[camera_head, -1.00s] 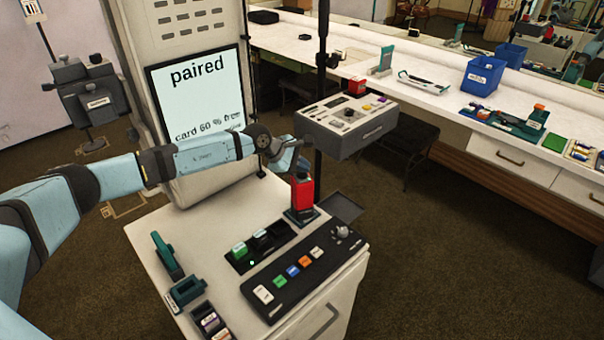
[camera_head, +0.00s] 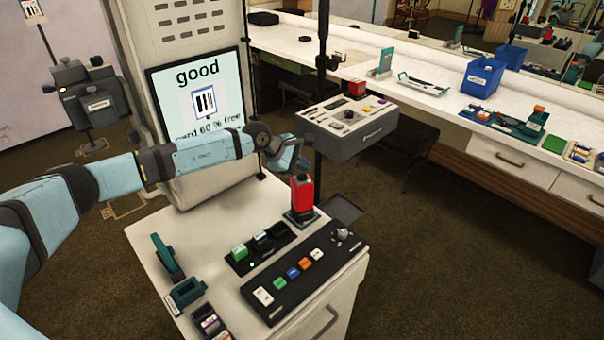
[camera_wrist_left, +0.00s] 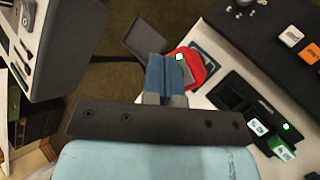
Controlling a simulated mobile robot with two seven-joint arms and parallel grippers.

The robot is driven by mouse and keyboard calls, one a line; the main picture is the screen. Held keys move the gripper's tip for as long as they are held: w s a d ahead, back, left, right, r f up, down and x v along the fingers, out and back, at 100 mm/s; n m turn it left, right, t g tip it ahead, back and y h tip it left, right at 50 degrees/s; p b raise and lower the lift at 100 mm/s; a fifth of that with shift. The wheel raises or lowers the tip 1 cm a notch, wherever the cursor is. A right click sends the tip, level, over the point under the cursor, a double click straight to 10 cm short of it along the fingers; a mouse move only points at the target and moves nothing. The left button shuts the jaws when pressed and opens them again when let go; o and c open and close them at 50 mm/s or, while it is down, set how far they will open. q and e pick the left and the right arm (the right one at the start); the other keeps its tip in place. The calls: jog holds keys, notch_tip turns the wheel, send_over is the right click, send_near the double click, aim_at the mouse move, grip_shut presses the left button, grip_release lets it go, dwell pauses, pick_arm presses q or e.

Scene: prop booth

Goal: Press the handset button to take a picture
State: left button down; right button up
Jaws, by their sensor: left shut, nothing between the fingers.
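The red handset (camera_head: 302,194) stands upright in a dark dock at the back right corner of the white cart top. In the left wrist view the handset (camera_wrist_left: 196,66) is partly hidden behind my fingers, and a small pale lit spot shows on its top. My left gripper (camera_head: 299,163) is shut and empty, just above the handset's top; I cannot tell whether they touch. Its blue fingers also show in the left wrist view (camera_wrist_left: 166,62). The screen (camera_head: 203,95) reads "good" above a small picture and "card 60 % free". My right gripper is not in view.
A black button panel (camera_head: 270,301) and a dark battery tray (camera_head: 238,266) with a green block lie on the cart. Teal holders (camera_head: 187,291) stand at its left. A grey control box (camera_head: 345,143) on a pole is close right of my gripper. A counter with a blue bin (camera_head: 482,78) runs behind.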

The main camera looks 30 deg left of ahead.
aim_at(302, 176)
pick_arm(q)
jog(key=shift+r, duration=0.1)
jog(key=shift+r+p, duration=1.15)
jog(key=shift+r, duration=1.35)
